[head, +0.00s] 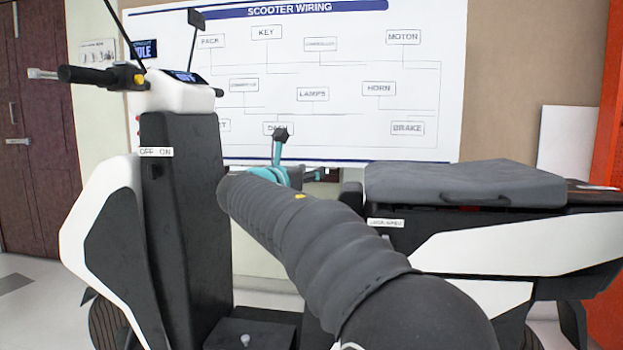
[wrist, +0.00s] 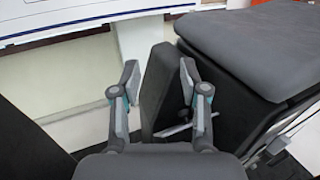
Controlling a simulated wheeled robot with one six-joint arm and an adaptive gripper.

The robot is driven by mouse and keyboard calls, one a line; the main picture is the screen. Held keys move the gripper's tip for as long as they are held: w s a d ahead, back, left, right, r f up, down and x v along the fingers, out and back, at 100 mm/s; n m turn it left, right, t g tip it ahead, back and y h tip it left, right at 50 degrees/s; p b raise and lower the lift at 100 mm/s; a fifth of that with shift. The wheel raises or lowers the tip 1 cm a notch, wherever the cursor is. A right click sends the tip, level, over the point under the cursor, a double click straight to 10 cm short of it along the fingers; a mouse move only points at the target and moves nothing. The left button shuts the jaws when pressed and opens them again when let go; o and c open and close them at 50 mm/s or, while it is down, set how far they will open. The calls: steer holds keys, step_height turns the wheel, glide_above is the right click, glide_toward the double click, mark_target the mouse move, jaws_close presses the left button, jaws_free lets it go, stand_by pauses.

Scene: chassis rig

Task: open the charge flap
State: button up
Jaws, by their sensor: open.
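My gripper (wrist: 158,78) is open in the wrist view, with one finger on each side of a dark grey upright slab (wrist: 157,88). The slab stands close in front of the seat and reaches between the fingers; I cannot tell whether either finger touches it. It may be the charge flap, but no readable label marks it. In the head view my gripper (head: 284,165) shows only in part, as teal and dark pieces behind my arm. A dark block (head: 350,194) beside the seat's front end may be the same slab. Its lower part is hidden by my arm.
The scooter's grey seat (head: 465,184) is at right, with a small label (head: 386,223) below its front. The front column (head: 182,220) with an OFF ON label and the handlebar (head: 105,75) are at left. A wiring board (head: 340,125) stands behind.

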steer(key=shift+s+a+r, duration=0.2)
steer(key=shift+r, duration=0.1)
stand_by(0.4)
steer(key=v, duration=1.2)
